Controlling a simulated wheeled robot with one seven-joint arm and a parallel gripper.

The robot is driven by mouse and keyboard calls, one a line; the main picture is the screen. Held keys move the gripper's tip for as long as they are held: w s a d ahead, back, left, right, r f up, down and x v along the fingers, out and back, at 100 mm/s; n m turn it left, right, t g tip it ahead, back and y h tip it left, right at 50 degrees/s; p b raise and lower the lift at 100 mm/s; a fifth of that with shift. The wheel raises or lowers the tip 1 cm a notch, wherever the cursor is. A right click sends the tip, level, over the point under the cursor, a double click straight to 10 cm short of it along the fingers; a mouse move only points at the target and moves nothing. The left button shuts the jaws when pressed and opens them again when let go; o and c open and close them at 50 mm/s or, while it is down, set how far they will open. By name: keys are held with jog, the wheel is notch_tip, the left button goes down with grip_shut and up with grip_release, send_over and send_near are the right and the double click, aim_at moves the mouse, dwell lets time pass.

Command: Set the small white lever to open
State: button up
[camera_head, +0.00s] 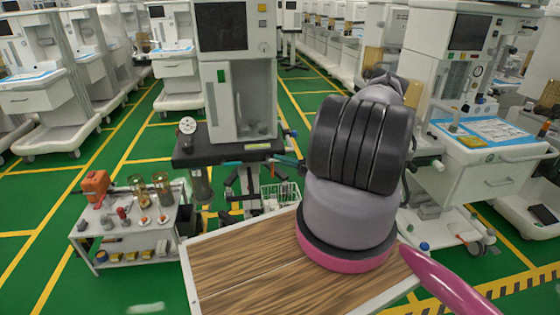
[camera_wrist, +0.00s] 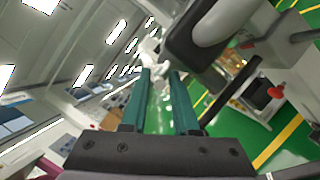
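My gripper (camera_wrist: 160,73) shows in the wrist view as two teal fingers standing apart, with a visible gap between them. A small white part (camera_wrist: 150,50) lies just beyond the fingertips; it may be the white lever, but its shape is too blurred to be sure. I cannot tell whether the fingers touch it. In the head view my arm covers the area right of the central anaesthesia machine (camera_head: 240,98), and no white lever can be made out there. The lever's setting cannot be read.
A dark rounded part (camera_wrist: 192,50) is close to the right finger in the wrist view. A wooden-topped table (camera_head: 235,265) is below my arm. A small cart (camera_head: 130,250) with tools stands left. Another machine (camera_head: 480,165) stands right. Green floor is open at far left.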

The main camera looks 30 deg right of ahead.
jog(key=shift+w+a, duration=0.1)
jog(key=shift+a, duration=0.05)
grip_shut()
